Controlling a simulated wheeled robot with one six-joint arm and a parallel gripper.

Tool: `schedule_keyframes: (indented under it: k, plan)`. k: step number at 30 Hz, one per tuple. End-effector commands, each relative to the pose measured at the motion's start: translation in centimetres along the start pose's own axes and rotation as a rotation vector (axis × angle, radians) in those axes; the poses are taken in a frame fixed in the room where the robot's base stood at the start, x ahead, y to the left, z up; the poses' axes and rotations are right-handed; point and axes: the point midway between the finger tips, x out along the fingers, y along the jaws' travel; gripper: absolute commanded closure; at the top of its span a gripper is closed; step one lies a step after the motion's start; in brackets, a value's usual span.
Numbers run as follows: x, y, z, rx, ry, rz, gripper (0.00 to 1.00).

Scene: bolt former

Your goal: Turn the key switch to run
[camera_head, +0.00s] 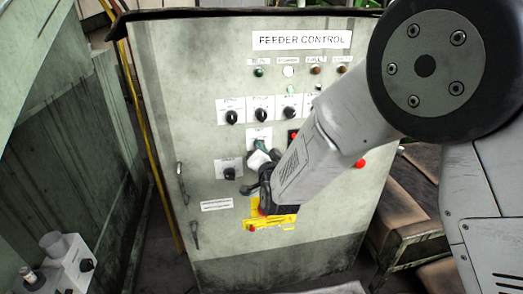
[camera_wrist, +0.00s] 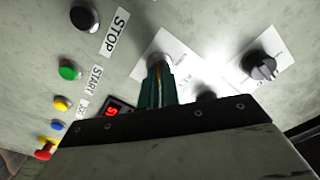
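The key switch sits on a white label plate (camera_head: 260,132) on the grey feeder control cabinet, below the row of black knobs. In the wrist view its plate (camera_wrist: 148,62) and part of a round metal collar show at my fingertips. My gripper (camera_head: 261,147) is at this switch, seen from the side in the head view. In the wrist view the two dark teal fingers of my gripper (camera_wrist: 157,72) are nearly together, with a thin brassy strip between them. They appear shut on the key. The fingers hide most of the key and switch, so its turned position cannot be read.
A black selector knob (camera_wrist: 260,66) is beside the switch; the head view shows a knob (camera_head: 229,173) at lower left. A black STOP button (camera_wrist: 85,17), green button (camera_wrist: 69,71) and red display (camera_wrist: 117,106) are nearby. Door handles (camera_head: 182,183) stick out at left.

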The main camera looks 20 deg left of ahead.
Motion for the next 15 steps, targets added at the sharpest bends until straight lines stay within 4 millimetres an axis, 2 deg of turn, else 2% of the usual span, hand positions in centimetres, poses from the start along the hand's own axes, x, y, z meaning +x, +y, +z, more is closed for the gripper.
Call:
schedule_keyframes:
  k: [15]
  plan:
    - [-0.06,-0.03,0.21,0.082,-0.004,-0.001,1.00]
